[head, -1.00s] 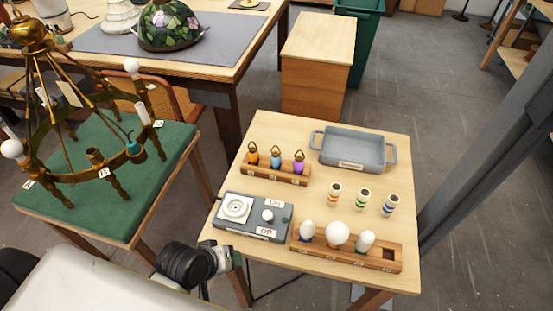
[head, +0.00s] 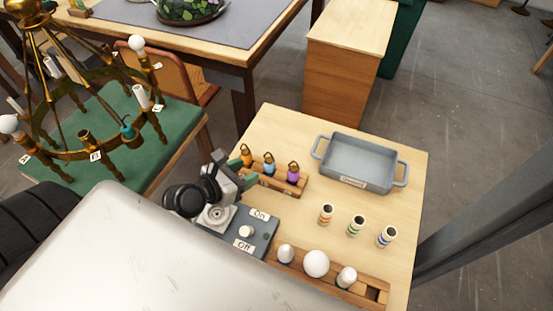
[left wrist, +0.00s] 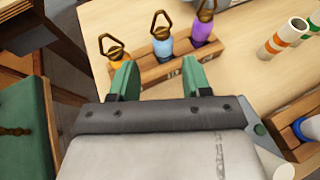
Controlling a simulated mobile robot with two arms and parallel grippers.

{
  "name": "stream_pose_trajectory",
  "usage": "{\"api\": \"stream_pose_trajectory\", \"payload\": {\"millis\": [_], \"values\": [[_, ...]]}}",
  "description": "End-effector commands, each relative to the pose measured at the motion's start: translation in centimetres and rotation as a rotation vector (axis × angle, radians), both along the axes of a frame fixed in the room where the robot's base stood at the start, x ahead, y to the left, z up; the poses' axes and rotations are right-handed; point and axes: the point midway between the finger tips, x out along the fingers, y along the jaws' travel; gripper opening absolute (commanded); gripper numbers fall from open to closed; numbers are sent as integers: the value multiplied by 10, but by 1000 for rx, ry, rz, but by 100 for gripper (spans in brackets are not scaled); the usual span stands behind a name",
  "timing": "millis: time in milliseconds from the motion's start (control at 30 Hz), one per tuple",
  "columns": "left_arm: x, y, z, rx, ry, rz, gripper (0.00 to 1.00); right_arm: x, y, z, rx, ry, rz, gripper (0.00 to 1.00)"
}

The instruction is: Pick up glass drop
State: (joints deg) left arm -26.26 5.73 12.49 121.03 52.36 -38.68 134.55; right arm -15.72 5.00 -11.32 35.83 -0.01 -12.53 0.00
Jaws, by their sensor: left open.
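Three glass drops with brass loops stand in a small wooden rack (head: 268,187): an amber one (head: 246,157), a blue one (head: 269,167) and a purple one (head: 293,173). In the left wrist view the amber drop (left wrist: 118,60) is just beyond the left finger, the blue drop (left wrist: 163,46) lies between and beyond the fingers, and the purple drop (left wrist: 203,30) is beyond the right finger. My left gripper (left wrist: 158,80) is open and empty, with green fingers pointing at the rack. It is close to the rack's near side. My right gripper is out of view.
A switch box (head: 246,232) sits below my left gripper. A wooden rack with bulbs (head: 316,264) is at the near edge. Several striped tubes (head: 356,226) stand to the right, and a grey tray (head: 360,163) is behind. The chandelier (head: 85,135) stands on a green-topped table.

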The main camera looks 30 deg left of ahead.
Motion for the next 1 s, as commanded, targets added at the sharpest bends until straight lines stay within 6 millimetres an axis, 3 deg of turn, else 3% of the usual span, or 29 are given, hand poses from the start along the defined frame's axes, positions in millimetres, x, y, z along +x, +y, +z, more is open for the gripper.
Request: {"api": "stream_pose_trajectory", "payload": {"millis": [100,267,667,967,1000], "values": [[18,-7,-6,0,-1,-2,48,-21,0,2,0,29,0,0],[32,-12,-12,2,-1,-3,48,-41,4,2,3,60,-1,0],[74,-29,-27,5,0,-4,48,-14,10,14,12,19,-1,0],[78,-31,-30,5,1,-4,48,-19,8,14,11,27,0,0],[78,-30,-30,5,1,-4,44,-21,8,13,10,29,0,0]]}}
